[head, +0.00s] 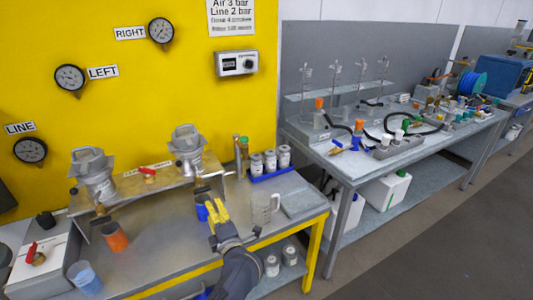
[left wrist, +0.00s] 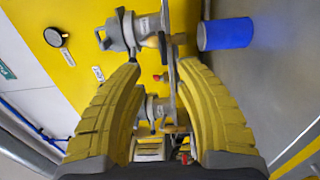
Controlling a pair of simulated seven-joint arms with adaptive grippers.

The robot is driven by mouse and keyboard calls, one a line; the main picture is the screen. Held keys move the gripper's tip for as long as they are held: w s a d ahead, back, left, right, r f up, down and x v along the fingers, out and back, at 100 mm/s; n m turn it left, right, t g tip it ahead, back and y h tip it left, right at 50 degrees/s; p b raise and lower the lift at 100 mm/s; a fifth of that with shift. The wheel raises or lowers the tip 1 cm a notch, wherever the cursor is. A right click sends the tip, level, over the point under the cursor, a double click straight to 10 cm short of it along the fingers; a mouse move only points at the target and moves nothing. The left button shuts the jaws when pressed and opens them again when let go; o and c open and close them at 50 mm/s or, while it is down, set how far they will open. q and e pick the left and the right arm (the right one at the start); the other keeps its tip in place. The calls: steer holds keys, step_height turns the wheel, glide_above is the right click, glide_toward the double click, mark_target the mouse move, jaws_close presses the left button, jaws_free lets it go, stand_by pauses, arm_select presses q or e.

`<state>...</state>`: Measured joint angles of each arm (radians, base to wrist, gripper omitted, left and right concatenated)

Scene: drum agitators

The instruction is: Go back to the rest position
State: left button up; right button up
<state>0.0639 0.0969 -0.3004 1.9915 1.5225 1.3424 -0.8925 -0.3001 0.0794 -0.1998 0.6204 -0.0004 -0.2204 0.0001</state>
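My left gripper (head: 217,212) has yellow fingers and is over the front of the workbench in the head view. In the left wrist view, the fingers (left wrist: 160,65) are spread apart with nothing held between them. A blue cup (head: 201,212) stands just left of the fingers, partly hidden by them; it shows as a blue cylinder (left wrist: 228,33) beyond the fingertips in the left wrist view. Two grey drum agitators, a left one (head: 95,175) and a right one (head: 187,148), stand on the raised shelf behind. My right gripper is not in view.
An orange cup (head: 114,237) and a pale blue cup (head: 83,277) stand at the left. A clear jug (head: 263,209) is close right of my left gripper. Behind it, a blue tray (head: 268,176) holds cans. A cluttered second bench (head: 350,165) stands at right.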

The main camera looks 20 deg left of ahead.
arm_select(q)
steer(key=s+d+r+m+t+h, duration=0.5)
steer(key=d+r+m+t+h, duration=0.5)
steer(key=m, duration=0.5)
steer(key=s+d+f+m+g+h, duration=0.5)
steer(key=d+f+m+h, duration=0.4)
steer(key=m, duration=0.6)
steer(key=s+a+f+m+g+y, duration=0.2)
steer(key=s+f+g, duration=0.15)
steer(key=f, duration=0.25)
steer(key=s+a+f+m+g+y, duration=0.2)
steer(key=s+a+f+g, duration=0.15)
steer(key=f, duration=0.35)
steer(key=s+a+f+g+y, duration=0.4)
steer(key=s+a+y, duration=0.3)
steer(key=s+a, duration=0.55)
steer(key=s+d+f+n+g+h, duration=0.1)
steer(key=d+f+g+h, duration=0.15)
steer(key=f, duration=1.45)
steer(key=s+d+f+g+h, duration=0.1)
steer(key=s+d+f, duration=0.15)
steer(key=f, duration=1.35)
steer(key=s+f+n+g, duration=0.2)
steer(key=s+f+n, duration=0.1)
steer(key=s+f, duration=1.6)
steer(key=shift+s+h, duration=0.45)
steer(key=shift+s, duration=0.15)
